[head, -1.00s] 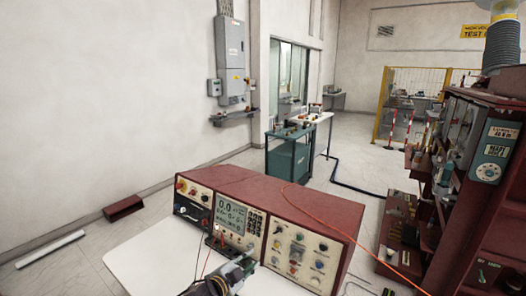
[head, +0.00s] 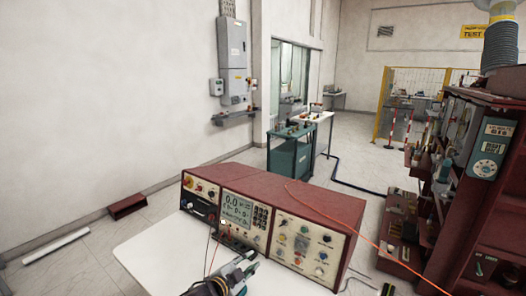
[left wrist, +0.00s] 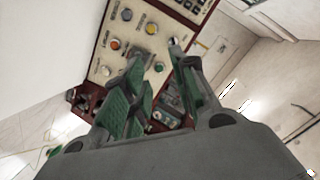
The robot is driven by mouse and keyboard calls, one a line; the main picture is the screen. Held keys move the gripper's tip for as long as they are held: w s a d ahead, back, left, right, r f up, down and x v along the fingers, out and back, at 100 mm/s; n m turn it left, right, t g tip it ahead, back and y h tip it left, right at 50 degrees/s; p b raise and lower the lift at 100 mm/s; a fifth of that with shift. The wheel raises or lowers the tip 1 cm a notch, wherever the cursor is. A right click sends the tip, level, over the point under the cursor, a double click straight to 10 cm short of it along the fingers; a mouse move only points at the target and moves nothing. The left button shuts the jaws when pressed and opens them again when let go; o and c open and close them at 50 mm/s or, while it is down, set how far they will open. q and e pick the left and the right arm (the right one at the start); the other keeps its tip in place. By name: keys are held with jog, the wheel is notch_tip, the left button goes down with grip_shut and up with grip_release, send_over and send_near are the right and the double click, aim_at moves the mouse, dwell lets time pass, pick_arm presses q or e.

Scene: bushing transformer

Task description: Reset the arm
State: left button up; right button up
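My left gripper (head: 244,266) is at the bottom middle of the head view, just in front of the red test console (head: 330,203). In the left wrist view, its two green-padded fingers (left wrist: 158,62) are apart with nothing held between them. They point toward the console's cream front panel (left wrist: 120,45), which has coloured knobs. The console's lit display (head: 237,208) faces me. My right gripper is not in view.
The console stands on a white tabletop (head: 150,255). Thin red and dark leads hang at its front, and an orange cable (head: 375,243) runs off to the right. A dark red rack (head: 490,215) stands at the right. A teal cart (head: 290,158) stands behind.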

pick_arm(q)
jog(key=s+a+f+n+g+y, duration=0.2)
jog(key=s+a+f+n+g, duration=0.15)
jog(key=s+a, duration=0.45)
jog(key=s+a+f+n+g+y, duration=0.25)
jog(key=s+n, duration=0.25)
jog(key=s, duration=0.7)
jog(key=s+a+f+n+g+y, duration=0.25)
jog(key=s+a+n, duration=0.3)
jog(key=s, duration=0.45)
notch_tip(320, 180, down, 32)
jog(key=s+a+m+g, duration=0.1)
jog(key=s+g, duration=0.1)
jog(key=s+a+f, duration=0.2)
jog(key=s+f, duration=0.8)
jog(key=s, duration=0.1)
jog(key=s+a+f+g, duration=0.1)
jog(key=s+a+f, duration=0.1)
jog(key=s+f, duration=0.8)
jog(key=shift+s+f, duration=0.2)
jog(key=shift+s, duration=0.7)
